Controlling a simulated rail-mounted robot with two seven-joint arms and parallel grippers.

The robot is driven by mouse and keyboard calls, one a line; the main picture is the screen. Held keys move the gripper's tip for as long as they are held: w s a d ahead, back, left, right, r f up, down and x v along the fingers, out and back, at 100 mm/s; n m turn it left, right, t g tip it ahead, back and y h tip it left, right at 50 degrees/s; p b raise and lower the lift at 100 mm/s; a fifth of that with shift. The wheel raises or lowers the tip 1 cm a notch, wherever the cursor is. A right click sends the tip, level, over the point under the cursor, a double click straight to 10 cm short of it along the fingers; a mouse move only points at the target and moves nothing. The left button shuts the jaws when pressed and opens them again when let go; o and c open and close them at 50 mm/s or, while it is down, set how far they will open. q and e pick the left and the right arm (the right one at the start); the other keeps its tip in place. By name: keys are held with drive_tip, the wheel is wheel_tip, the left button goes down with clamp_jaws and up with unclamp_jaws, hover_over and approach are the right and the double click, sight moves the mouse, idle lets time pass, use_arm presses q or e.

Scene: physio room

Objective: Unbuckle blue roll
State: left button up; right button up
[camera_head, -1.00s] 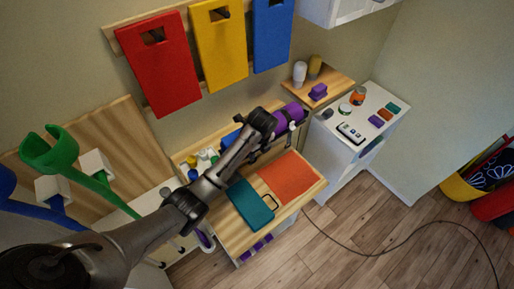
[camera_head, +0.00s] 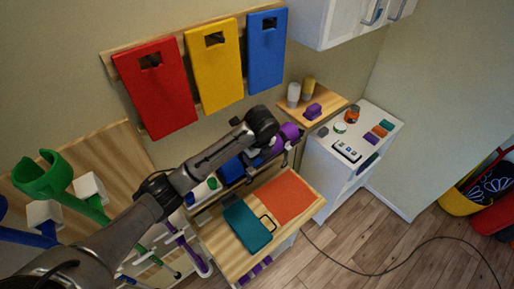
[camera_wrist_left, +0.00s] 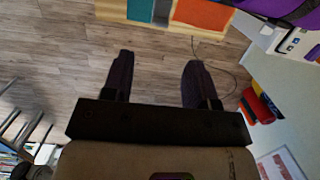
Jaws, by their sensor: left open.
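The blue roll (camera_head: 232,170) lies on the back of the wooden bench, partly hidden behind my left arm in the head view. A purple roll (camera_head: 288,134) lies to its right, beside my left wrist. I cannot make out a buckle on the blue roll. My left gripper (camera_wrist_left: 158,78) is open, with nothing between its two dark fingers and floor showing beyond them. In the head view its fingertips are too small to tell apart. A purple surface (camera_wrist_left: 275,5) fills the upper right of the wrist view. My right gripper is not in view.
A teal clipboard-like board (camera_head: 247,224) and an orange mat (camera_head: 289,196) lie on the bench front. A white cabinet (camera_head: 340,180) stands to the right. Red (camera_head: 155,90), yellow (camera_head: 214,67) and blue (camera_head: 266,52) panels hang behind. A cable crosses the floor.

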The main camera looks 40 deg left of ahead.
use_arm(q)
drive_tip(key=shift+s+d+r, duration=0.1)
drive_tip(key=shift+d+r, duration=0.1)
drive_tip(key=shift+r, duration=0.9)
drive_tip(key=shift+d+r, duration=0.15)
drive_tip(key=shift+r, duration=0.9)
